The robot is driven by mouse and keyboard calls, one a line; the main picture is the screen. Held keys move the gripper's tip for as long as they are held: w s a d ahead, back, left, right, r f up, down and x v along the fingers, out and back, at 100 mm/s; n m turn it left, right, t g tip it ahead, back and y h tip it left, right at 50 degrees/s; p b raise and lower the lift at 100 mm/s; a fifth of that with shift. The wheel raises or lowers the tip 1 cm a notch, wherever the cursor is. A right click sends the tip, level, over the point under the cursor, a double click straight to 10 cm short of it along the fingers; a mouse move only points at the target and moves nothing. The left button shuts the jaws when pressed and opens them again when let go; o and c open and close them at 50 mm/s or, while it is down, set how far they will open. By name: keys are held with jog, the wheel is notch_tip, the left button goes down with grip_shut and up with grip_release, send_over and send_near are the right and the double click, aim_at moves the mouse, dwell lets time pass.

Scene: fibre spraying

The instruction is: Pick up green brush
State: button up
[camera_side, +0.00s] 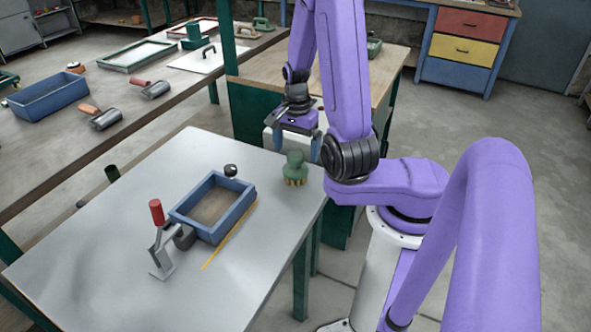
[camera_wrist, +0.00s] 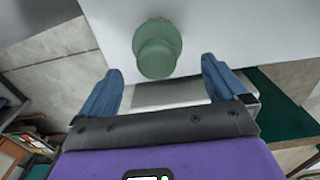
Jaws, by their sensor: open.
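The green brush (camera_side: 295,167) stands upright on the grey table (camera_side: 110,260) near its right edge, with its bristles down and a round knob on top. In the wrist view the brush (camera_wrist: 157,48) shows from above, ahead of and between the two blue fingers. My gripper (camera_side: 297,147) is open and empty; in the side view it is above and close to the brush. The fingers also show in the wrist view (camera_wrist: 162,72), spread wider than the brush. I cannot tell the exact gap between fingers and brush.
A wooden-topped bench (camera_side: 270,75) stands behind my gripper. The table's front left is clear.

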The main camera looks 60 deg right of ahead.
aim_at(296, 155)
jog(key=f, duration=0.1)
jog(key=a+f, duration=0.1)
jog(key=f, duration=0.1)
jog(key=shift+s+f, duration=0.15)
jog(key=shift+f, duration=0.9)
jog(key=c, duration=1.2)
